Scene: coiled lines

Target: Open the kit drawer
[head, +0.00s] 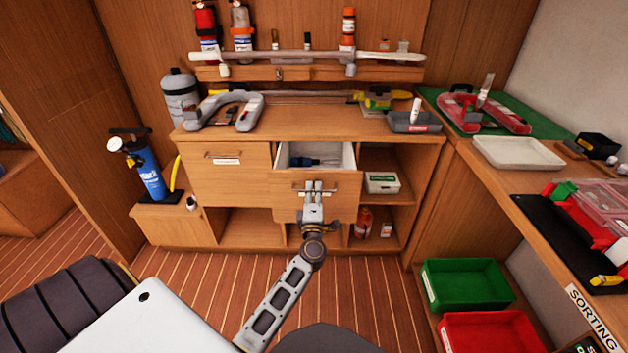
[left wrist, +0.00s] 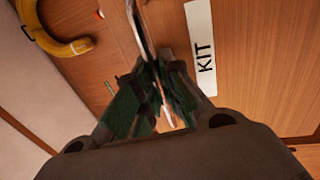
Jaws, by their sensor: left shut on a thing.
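The kit drawer (head: 338,191) is pulled part way out of the wooden cabinet, and its white inside shows with a few dark items at the back. Its front carries a metal bar handle, which also shows in the left wrist view (left wrist: 137,25), beside a white label reading KIT (left wrist: 201,45). My left gripper (head: 313,188) is at the middle of the drawer front, shut on the handle; its fingers also show in the left wrist view (left wrist: 157,88). The fingers hide part of the handle. My right gripper is not in view.
A closed drawer (head: 227,175) is to the left. Open shelves to the right hold a white and green box (head: 381,183). The cabinet top holds a grey curved object (head: 222,110) and a grey tray (head: 414,122). Green (head: 466,284) and red (head: 490,333) bins stand lower right. The floor in front is clear.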

